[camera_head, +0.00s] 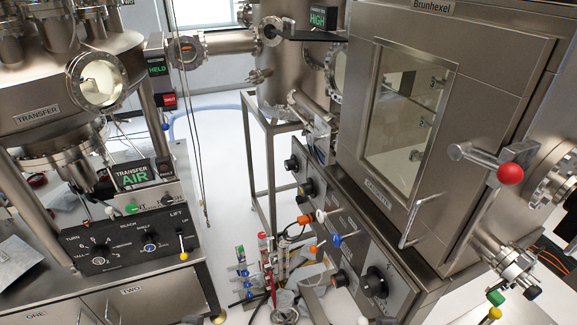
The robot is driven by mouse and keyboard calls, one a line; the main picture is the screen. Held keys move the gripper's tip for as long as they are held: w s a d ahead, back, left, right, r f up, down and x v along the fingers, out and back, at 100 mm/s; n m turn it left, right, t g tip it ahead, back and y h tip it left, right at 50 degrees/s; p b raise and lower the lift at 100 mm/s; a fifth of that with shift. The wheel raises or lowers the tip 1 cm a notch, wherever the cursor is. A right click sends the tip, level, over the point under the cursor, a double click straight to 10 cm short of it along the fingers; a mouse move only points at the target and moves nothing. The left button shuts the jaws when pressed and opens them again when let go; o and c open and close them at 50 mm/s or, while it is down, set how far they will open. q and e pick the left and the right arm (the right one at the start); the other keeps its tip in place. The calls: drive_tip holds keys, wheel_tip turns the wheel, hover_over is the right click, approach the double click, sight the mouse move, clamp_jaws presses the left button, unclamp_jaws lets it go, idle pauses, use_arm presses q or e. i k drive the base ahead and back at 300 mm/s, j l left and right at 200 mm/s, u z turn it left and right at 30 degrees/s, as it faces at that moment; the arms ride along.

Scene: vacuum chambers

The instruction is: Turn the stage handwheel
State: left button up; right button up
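I cannot tell for sure which part is the stage handwheel; no label naming it is readable. A large round black knob (376,281) sits on the sloping grey panel below the Brunhexel cabinet. Smaller black knobs (291,163) sit further back on the same panel. A black-ended metal fitting (520,288) sticks out at the lower right of the cabinet. A lever with a red ball (509,173) stands at the cabinet's right. Neither of my grippers can be made out in the head view.
The Brunhexel cabinet (470,110) has a windowed door with a bar handle (411,222). A black control box (125,243) with a yellow-tipped lever stands at the left. Tubes and coloured valves (275,262) crowd the bottom middle. Pale floor (225,165) shows between the machines.

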sight(292, 163)
drive_tip(key=i+j+u, duration=0.55)
drive_tip(key=i+j, duration=0.2)
